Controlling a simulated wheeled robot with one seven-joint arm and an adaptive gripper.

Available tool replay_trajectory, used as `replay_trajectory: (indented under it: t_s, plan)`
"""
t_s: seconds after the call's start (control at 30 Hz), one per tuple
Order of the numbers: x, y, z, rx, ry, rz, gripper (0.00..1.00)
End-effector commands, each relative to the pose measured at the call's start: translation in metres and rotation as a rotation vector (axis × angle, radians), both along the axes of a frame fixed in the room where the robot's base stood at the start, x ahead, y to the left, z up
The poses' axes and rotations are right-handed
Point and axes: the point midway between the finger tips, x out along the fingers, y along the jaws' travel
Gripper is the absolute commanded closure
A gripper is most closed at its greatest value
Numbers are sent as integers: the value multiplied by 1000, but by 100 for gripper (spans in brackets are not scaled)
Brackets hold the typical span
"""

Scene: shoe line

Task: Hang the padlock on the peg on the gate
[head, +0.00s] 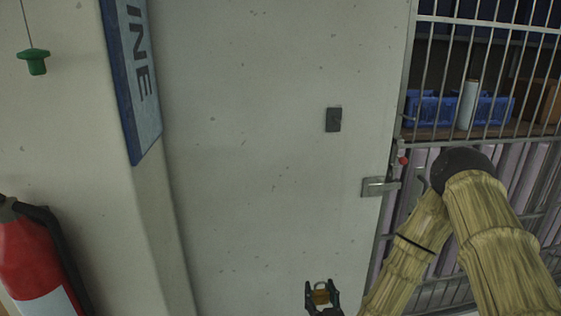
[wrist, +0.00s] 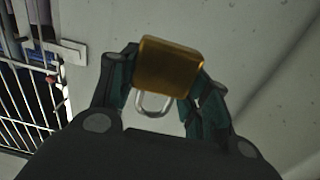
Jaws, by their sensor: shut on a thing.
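My gripper (head: 322,291) is at the bottom of the head view, shut on a brass padlock (head: 321,297). In the wrist view the padlock (wrist: 170,66) sits between the fingertips of my gripper (wrist: 168,70). Its silver shackle (wrist: 153,104) points toward the palm in that picture. The barred gate (head: 485,28) is at the right, up and right of my gripper. A small red-tipped piece (head: 403,160) at the gate's left edge may be the peg; it also shows in the wrist view (wrist: 50,78). The padlock is well apart from it.
A metal latch (head: 378,187) is on the pale wall (head: 270,180) beside the gate. A dark plate (head: 333,120) is above it. Blue crates (head: 430,108) stand behind the bars. A red extinguisher (head: 38,255) and a green pull handle (head: 34,62) are at the left.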

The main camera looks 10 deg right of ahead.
Motion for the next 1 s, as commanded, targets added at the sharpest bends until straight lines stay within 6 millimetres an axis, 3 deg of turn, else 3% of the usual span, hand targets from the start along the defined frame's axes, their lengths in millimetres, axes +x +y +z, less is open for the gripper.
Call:
replay_trajectory:
  t_s: [0.37,1.0]
  plan:
    - [41,-11,56,-16,-9,24,83]
    - [96,-40,177,-36,-10,46,83]
